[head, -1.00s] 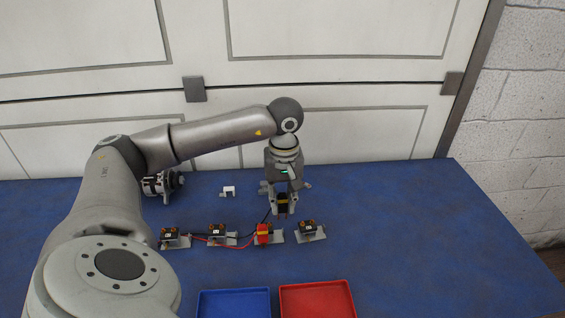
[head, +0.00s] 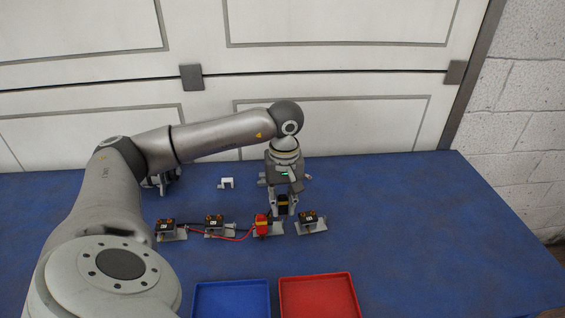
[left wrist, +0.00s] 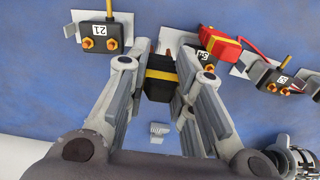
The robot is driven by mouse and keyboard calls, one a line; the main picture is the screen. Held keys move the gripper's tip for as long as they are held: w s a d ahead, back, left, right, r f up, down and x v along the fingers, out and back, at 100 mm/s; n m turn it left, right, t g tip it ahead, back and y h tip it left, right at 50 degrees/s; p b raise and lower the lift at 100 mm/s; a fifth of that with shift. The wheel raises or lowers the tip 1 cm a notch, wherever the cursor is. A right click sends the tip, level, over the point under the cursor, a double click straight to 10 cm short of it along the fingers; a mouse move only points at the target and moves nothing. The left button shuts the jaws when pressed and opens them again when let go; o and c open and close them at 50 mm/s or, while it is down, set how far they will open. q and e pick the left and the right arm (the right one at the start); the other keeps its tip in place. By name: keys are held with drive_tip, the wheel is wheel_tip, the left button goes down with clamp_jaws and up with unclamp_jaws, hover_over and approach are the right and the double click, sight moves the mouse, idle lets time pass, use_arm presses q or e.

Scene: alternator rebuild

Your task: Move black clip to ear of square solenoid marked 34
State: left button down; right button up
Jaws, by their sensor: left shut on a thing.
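My left gripper (head: 282,212) is shut on the black clip (head: 283,203), a black body with a yellow band. It holds the clip above and behind the row of square solenoids, between the two rightmost ones. In the left wrist view the black clip (left wrist: 162,76) sits between the fingers. A solenoid marked 21 (left wrist: 102,38) is left of it there. Right of it is a solenoid (left wrist: 205,62) with a partly covered label, perhaps 34, and the red clip (left wrist: 220,43) is at it. Another solenoid (left wrist: 283,82) is further right, its label unclear. My right gripper is not in view.
More solenoids (head: 214,221) stand to the left on metal plates, with red and black wires among them. A blue tray (head: 232,284) and a red tray (head: 318,278) are in front. A small white bracket (head: 227,184) lies behind. The right side of the table is clear.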

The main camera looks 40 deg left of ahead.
use_arm(q)
drive_tip(key=shift+f+b, duration=0.8)
drive_tip(key=shift+f, duration=0.25)
drive_tip(key=c, duration=1.2)
unclamp_jaws()
drive_tip(key=shift+o, duration=0.2)
drive_tip(key=shift+r, duration=0.1)
wheel_tip(320, 180, up, 8)
drive_tip(key=p, duration=0.6)
drive_tip(key=shift+r, duration=0.25)
